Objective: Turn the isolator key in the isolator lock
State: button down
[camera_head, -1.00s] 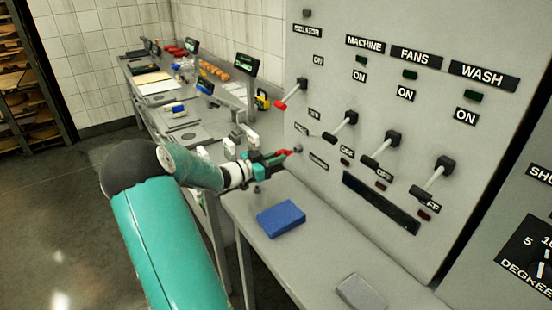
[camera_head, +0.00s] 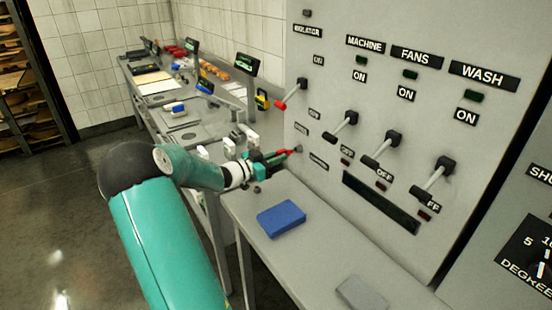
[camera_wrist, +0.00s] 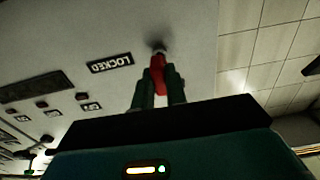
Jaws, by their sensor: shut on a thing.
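My gripper (camera_head: 275,159) is shut on the red isolator key (camera_head: 291,151) at the lower left of the grey panel. The key's tip meets the isolator lock (camera_head: 298,148), a small dark round fitting on the panel face. How deep the key sits in it I cannot tell. In the wrist view my gripper (camera_wrist: 159,88) has its two green fingers on either side of the red key (camera_wrist: 158,70), which points at the dark lock (camera_wrist: 158,46). A label reading LOCKED (camera_wrist: 110,64) is beside the lock, upside down in this view.
The panel (camera_head: 330,100) carries several levers, including a red-tipped isolator lever (camera_head: 290,95) above the lock. Below is a grey bench with a blue block (camera_head: 281,218) and a grey pad (camera_head: 362,293). A cluttered table (camera_head: 160,88) runs behind my arm.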

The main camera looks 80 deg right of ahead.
jog(key=shift+x, duration=1.4)
jog(key=c, duration=1.3)
grip_release()
jog(key=shift+c, duration=0.2)
jog(key=v, duration=1.3)
jog(key=shift+w+a, duration=0.25)
jog(key=shift+a, duration=0.05)
